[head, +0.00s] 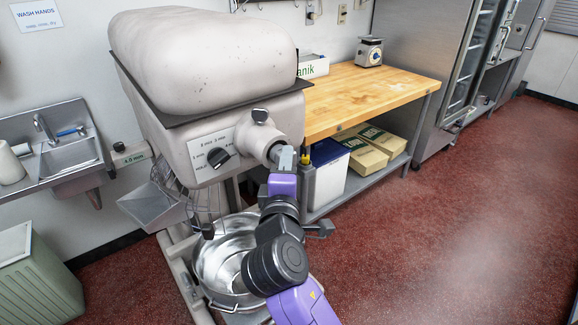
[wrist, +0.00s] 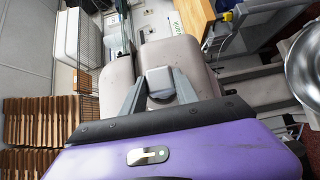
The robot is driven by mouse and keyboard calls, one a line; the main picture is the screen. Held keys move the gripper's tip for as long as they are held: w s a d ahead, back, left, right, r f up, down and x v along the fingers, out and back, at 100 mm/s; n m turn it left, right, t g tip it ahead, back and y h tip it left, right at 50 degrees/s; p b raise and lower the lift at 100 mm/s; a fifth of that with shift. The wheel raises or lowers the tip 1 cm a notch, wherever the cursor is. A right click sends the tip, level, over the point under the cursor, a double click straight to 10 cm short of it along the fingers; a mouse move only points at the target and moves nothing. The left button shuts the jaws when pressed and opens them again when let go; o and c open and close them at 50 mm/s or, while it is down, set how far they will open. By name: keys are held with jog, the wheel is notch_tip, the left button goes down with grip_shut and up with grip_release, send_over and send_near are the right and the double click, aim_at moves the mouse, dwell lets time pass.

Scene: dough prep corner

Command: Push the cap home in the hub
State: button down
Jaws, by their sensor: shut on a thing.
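The mixer's hub (head: 268,149) is a short grey cylinder that sticks out of the front of the big beige mixer head, below a dark knob (head: 260,116). My gripper (head: 285,159) is right at the hub's open end. In the wrist view, my gripper (wrist: 160,88) has its two grey fingers shut on the cap (wrist: 159,79), a small light grey piece with a dark part at its near side. The mixer body lies straight beyond it.
A steel bowl (head: 228,262) stands under the mixer head, with a wire guard and a chute (head: 152,207) at its left. A wooden table (head: 372,88) is close behind on the right. The red floor (head: 470,230) at right is clear.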

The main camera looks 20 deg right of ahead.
jog(key=shift+w+a, duration=0.25)
jog(key=shift+w, duration=0.5)
jog(key=c, duration=0.9)
grip_release()
jog(key=shift+o, duration=0.2)
jog(key=v, duration=0.8)
jog(key=shift+p, duration=0.45)
